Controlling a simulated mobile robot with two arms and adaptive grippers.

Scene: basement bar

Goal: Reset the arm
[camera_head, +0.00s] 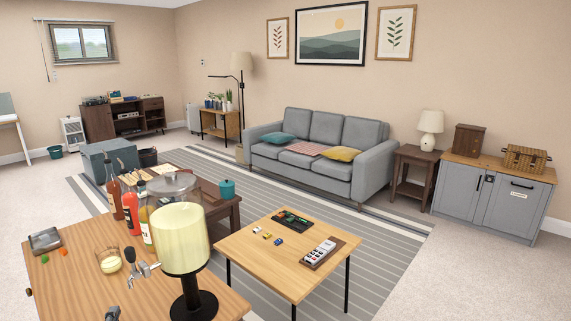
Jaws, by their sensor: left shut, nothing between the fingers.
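My left gripper (112,314) shows only as a small dark tip at the bottom edge, over the near wooden counter (75,290). It is shut and holds nothing; most of it is cut off by the frame. My right gripper is not in view.
A low table (270,262) stands to the right, before a grey sofa (325,130). Striped rug and carpet lie open at right.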

